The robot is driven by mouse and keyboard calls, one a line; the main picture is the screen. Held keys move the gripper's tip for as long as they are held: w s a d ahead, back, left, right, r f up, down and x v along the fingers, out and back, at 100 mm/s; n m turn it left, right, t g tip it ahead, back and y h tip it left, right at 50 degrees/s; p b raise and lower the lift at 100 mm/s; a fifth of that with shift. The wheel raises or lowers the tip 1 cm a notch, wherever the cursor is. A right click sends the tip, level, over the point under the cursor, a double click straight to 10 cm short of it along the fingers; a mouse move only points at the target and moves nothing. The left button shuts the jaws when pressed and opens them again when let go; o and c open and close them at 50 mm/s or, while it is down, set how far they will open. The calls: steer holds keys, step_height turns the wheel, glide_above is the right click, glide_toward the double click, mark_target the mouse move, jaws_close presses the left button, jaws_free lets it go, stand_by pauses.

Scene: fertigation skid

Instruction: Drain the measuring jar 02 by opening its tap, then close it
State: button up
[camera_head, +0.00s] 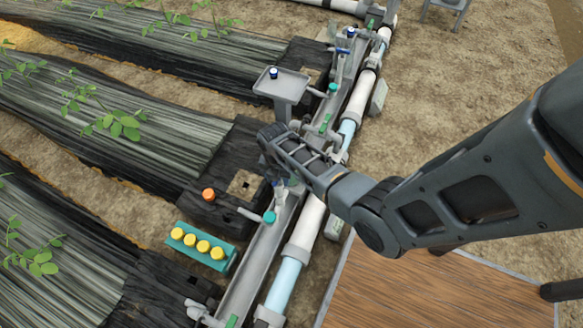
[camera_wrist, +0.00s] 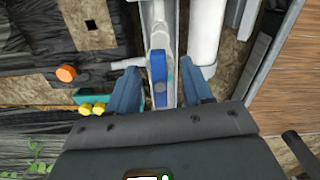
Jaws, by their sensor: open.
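My gripper (camera_head: 277,176) is over the grey channel beside the pipe, in the middle of the head view. In the wrist view its two fingers (camera_wrist: 160,92) are apart, with a blue lever (camera_wrist: 158,72) on a grey fitting showing between them. I cannot tell whether the fingers touch the lever. Below the gripper in the head view, a pale fitting (camera_head: 280,195) is partly hidden by it. I see no readable number, so I cannot tell which part is measuring jar 02, nor its liquid level.
A teal rack (camera_head: 222,262) with several yellow caps sits left of the grey channel (camera_head: 243,272). An orange cap (camera_head: 208,195) and a teal cap (camera_head: 268,217) are close by. A small grey stand (camera_head: 285,86) is behind the gripper. A wooden top (camera_head: 420,285) is at right.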

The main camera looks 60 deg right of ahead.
step_height(320, 180, up, 10)
steer(key=p, duration=0.9)
steer(key=shift+f, duration=0.2)
